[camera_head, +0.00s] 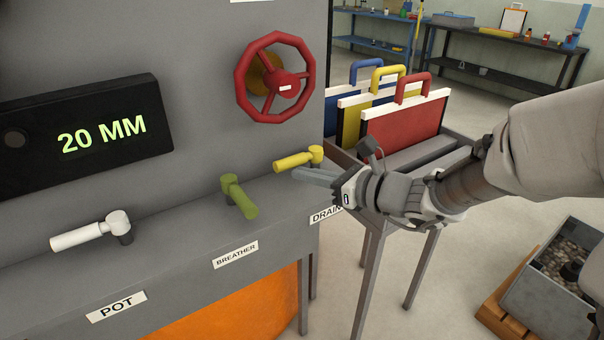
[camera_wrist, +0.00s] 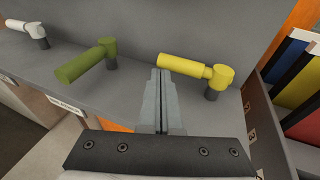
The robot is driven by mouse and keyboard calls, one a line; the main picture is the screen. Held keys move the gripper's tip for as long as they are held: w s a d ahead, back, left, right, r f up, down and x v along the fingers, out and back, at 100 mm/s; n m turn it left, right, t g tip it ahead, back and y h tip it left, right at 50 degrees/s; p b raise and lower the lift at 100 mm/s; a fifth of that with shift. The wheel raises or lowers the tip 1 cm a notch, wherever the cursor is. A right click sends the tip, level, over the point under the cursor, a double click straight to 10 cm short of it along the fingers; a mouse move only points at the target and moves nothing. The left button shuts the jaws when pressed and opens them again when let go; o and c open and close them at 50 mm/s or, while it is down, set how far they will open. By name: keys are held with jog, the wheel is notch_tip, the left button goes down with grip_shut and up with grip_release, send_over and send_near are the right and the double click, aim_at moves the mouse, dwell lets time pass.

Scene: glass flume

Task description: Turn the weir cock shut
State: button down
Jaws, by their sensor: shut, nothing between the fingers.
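No label reading "weir" is legible in either view. Three lever cocks stand on the grey ledge. The yellow cock (camera_head: 296,160), above the DRAIN label, has its handle pointing left along the ledge; it also shows in the wrist view (camera_wrist: 187,66). The green cock (camera_head: 239,197), above BREATHER, has its handle pointing out toward the front edge (camera_wrist: 88,64). The white cock (camera_head: 90,234), above POT, has its handle pointing left (camera_wrist: 24,27). My gripper (camera_head: 297,173) is shut and empty, its fingertips just in front of the yellow handle (camera_wrist: 160,72); contact cannot be told.
A red handwheel (camera_head: 275,77) with a small unreadable tag is on the panel above. A black display (camera_head: 80,137) reads 20 MM. A rack of blue, yellow and red handled boards (camera_head: 404,128) stands close on the right. A grey bin (camera_head: 548,300) is on the floor.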

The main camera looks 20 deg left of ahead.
jog(key=s+d+n+g+h+p, duration=0.1)
jog(key=s+d+n+g+h, duration=0.15)
jog(key=s+d+n, duration=0.55)
jog(key=s+d+n+g+h+p, duration=0.15)
jog(key=s+d+n+h, duration=0.3)
jog(key=s, duration=0.65)
jog(key=s+d+r+n+t+h, duration=0.2)
jog(key=d+n+t+h, duration=0.2)
jog(key=d+n+h, duration=0.85)
jog(key=d+r+m+y+p, duration=0.1)
jog(key=r+y+p, duration=0.1)
jog(key=r+p, duration=0.7)
jog(key=d+r+m+y+p, duration=0.1)
jog(key=d+r+y+p, duration=0.1)
jog(key=r+p, duration=0.7)
jog(key=shift+d+r+m+y, duration=0.25)
jog(key=shift+r+m+y, duration=0.1)
jog(key=shift+y, duration=0.1)
jog(key=shift+a, duration=0.1)
